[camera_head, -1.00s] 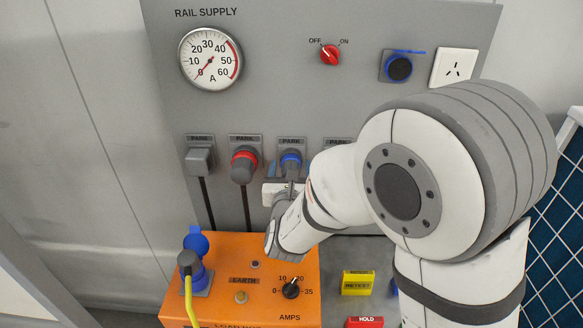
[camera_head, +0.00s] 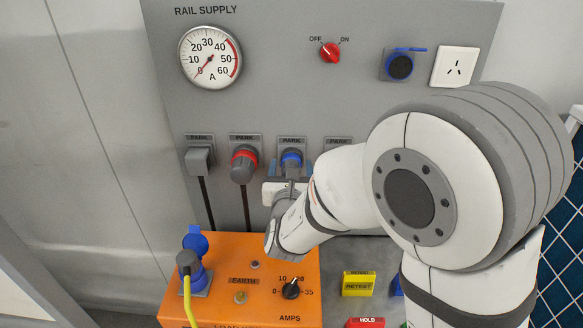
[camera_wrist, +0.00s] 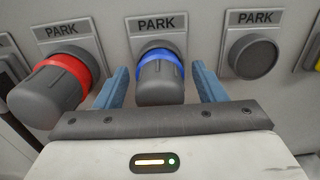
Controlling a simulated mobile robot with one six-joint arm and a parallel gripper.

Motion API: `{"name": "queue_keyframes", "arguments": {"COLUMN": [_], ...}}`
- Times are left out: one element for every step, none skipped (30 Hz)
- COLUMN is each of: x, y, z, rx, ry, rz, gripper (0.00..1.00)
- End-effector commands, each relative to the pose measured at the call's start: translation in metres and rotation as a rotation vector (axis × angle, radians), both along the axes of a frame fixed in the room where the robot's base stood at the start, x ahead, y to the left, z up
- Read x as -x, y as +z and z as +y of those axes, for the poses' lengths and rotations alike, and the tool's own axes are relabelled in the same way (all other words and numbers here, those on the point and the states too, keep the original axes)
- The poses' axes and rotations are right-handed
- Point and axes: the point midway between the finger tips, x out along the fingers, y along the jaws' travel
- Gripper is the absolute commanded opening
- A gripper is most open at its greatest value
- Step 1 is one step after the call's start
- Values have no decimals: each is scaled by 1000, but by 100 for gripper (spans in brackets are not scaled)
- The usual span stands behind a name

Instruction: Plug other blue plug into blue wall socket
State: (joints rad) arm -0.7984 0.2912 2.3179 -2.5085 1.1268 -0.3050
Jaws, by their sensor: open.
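A grey plug with a blue ring (camera_head: 291,162) sits in a PARK holder on the grey panel; it also shows in the wrist view (camera_wrist: 161,80). My gripper (camera_wrist: 163,85) is open, with one blue finger on each side of this plug, apart from it. In the head view my gripper (camera_head: 291,172) is partly hidden by its own wrist. The blue wall socket (camera_head: 400,66) is at the upper right of the panel with its blue lid raised. Another blue plug (camera_head: 190,266), with a yellow cable, stands in a blue socket on the orange box.
A red-ringed plug (camera_head: 243,163) and a grey plug (camera_head: 200,158) are parked to the left. An empty-looking PARK holder (camera_wrist: 253,56) is to the right. The orange load box (camera_head: 225,300) stands below. A white outlet (camera_head: 454,67) and a red switch (camera_head: 330,53) are on the panel.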

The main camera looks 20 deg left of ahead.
Motion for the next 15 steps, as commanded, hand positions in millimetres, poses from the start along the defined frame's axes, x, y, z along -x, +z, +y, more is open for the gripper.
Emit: {"name": "queue_keyframes", "arguments": {"x": [0, 0, 0, 0, 0, 0, 0, 0, 0, 0, 0, 0, 0, 0, 0], "y": [-1, -1, -1, -1, -1, 0, 0, 0, 0, 0, 0, 0, 0, 0, 0], "z": [0, 0, 0, 0, 0, 0, 0, 0, 0, 0, 0, 0, 0, 0, 0], "rx": [-1, -1, -1, 0, 0, 0, 0, 0, 0, 0, 0, 0, 0, 0, 0], "ry": [0, 0, 0, 0, 0, 0, 0, 0, 0, 0, 0, 0, 0, 0, 0], "rz": [-1, -1, -1, -1, -1, -1, -1, 0, 0, 0, 0, 0, 0, 0, 0], "gripper": [64, 64, 64, 64, 64, 64, 64, 64, 64, 64, 64, 63, 60, 58, 55]}}
